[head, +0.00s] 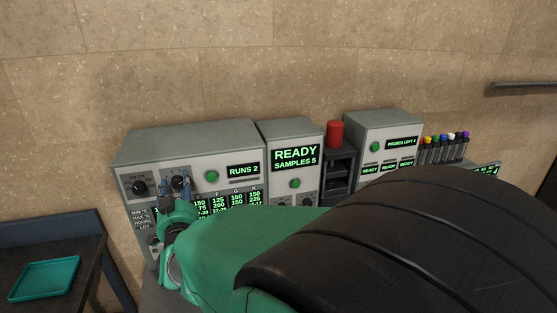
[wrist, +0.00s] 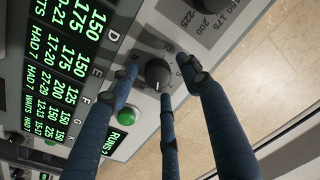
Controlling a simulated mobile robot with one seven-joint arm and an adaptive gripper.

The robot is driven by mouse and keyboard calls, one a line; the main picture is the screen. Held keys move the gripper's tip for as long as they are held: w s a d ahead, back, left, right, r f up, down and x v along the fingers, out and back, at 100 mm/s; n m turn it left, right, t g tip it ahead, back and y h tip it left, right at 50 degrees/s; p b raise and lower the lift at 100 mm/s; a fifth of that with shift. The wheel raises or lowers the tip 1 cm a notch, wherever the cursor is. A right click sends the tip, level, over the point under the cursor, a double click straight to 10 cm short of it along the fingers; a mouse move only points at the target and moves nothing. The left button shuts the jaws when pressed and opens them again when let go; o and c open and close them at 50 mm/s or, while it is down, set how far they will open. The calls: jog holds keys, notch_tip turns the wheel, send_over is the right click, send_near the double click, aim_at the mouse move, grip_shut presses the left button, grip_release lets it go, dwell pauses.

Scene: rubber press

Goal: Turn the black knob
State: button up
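Two black knobs sit on the left grey machine's front panel. In the head view one black knob (head: 139,187) is at the far left, with nothing near it. The other black knob (head: 177,182) is just right of it, partly hidden by my gripper (head: 176,187). In the wrist view this knob (wrist: 157,72) has a white pointer line and lies between the blue fingers of my gripper (wrist: 158,76). The fingers are spread around it, with gaps at its left and right; whether the middle finger touches it I cannot tell. The far-left knob is cut off at the wrist view's top (wrist: 211,4).
A green button (head: 211,177) and a "RUNS 2" display (head: 243,170) are right of the knobs. More machines, a red cylinder (head: 335,133) and several coloured-cap tubes (head: 443,148) stand further right. A teal tray (head: 45,279) lies on a dark table at left.

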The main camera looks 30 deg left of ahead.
jog(key=shift+s+d, duration=0.1)
jog(key=shift+d, duration=0.05)
jog(key=v, duration=1.1)
jog(key=shift+s+d+r, duration=0.25)
jog(key=shift+r, duration=0.05)
jog(key=c, duration=1)
jog(key=shift+w+d+m, duration=0.15)
jog(key=shift+m, duration=0.15)
grip_shut()
jog(key=w+d+f+m, duration=0.1)
jog(key=w+d+m, duration=0.3)
jog(key=d+m, duration=0.4)
jog(key=shift+d+f+m+h+b, duration=0.2)
jog(key=shift+d+m+h+b, duration=0.15)
jog(key=shift+m, duration=3.25)
